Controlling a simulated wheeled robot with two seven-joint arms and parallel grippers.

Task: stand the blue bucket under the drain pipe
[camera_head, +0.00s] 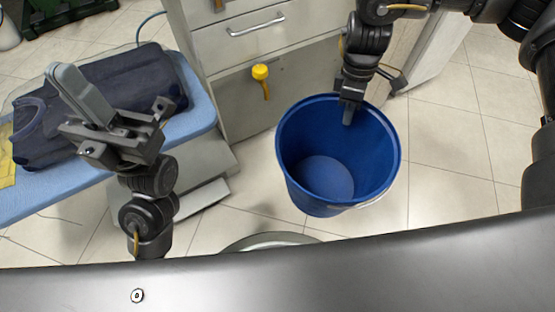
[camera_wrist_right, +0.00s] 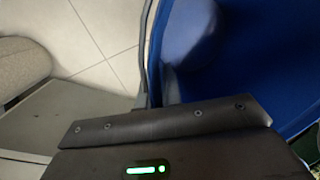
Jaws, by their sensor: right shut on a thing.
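The blue bucket (camera_head: 310,188) is in the middle of the head view, roughly upright, its open top facing me and its inside looking empty. My right gripper (camera_head: 350,97) is shut on its far rim; the right wrist view shows the blue wall (camera_wrist_right: 270,60) close at the fingers. I cannot tell how far the bucket's base is from the floor. A yellow knob on a short yellow stem (camera_head: 261,73) sticks out from the grey cabinet, left of and beyond the bucket; I cannot tell if it is the drain pipe.
The grey cabinet (camera_head: 237,52) with drawers stands behind the bucket, with a low ledge (camera_head: 197,198) at its foot. The blue ironing board (camera_head: 200,107) bears a dark garment (camera_head: 112,77) at the left. Tiled floor (camera_head: 445,150) is clear at the right.

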